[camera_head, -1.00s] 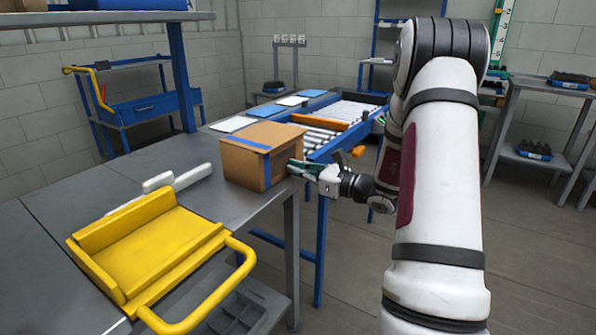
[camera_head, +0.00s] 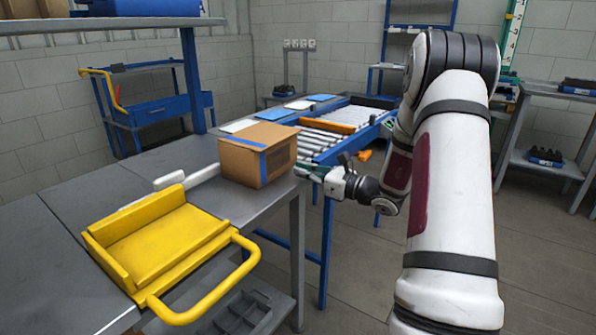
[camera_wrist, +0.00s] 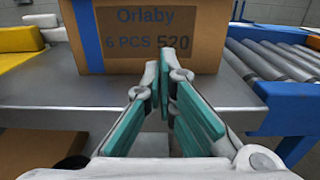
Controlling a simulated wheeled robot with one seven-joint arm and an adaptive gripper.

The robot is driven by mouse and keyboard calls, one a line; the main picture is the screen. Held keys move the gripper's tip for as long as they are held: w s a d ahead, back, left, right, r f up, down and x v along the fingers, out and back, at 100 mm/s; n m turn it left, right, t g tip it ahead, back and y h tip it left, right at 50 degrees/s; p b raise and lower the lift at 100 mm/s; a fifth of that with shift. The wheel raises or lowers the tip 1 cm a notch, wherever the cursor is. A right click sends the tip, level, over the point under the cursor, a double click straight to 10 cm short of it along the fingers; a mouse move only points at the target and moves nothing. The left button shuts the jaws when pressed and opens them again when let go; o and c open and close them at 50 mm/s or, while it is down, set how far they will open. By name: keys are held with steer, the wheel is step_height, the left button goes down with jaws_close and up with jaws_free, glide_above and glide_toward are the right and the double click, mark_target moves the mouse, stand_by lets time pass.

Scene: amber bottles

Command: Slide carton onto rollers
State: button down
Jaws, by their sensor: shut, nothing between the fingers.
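The carton (camera_head: 257,153) is a brown cardboard box with a blue tape strip. It stands upright on the grey metal table, near the table's end by the rollers. In the wrist view the carton (camera_wrist: 190,35) shows printing that reads "Orlaby 6 PCS 520". The rollers (camera_head: 322,133) lie just beyond it in a blue frame, and to its right in the wrist view (camera_wrist: 265,62). My gripper (camera_head: 303,170) is shut and empty at the carton's near right side. In the wrist view the closed fingers (camera_wrist: 158,80) point at the printed face; contact cannot be told.
A yellow tray-like piece with a handle (camera_head: 165,245) lies on the near table, beside a white bar (camera_head: 180,181). An orange bar (camera_head: 327,125) crosses the rollers. White and blue sheets (camera_head: 275,114) lie left of the rollers. A grey crate (camera_head: 243,312) sits below the table.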

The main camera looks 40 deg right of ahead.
steer(key=p+v, duration=0.1)
steer(key=v, duration=0.8)
steer(key=shift+s, duration=0.35)
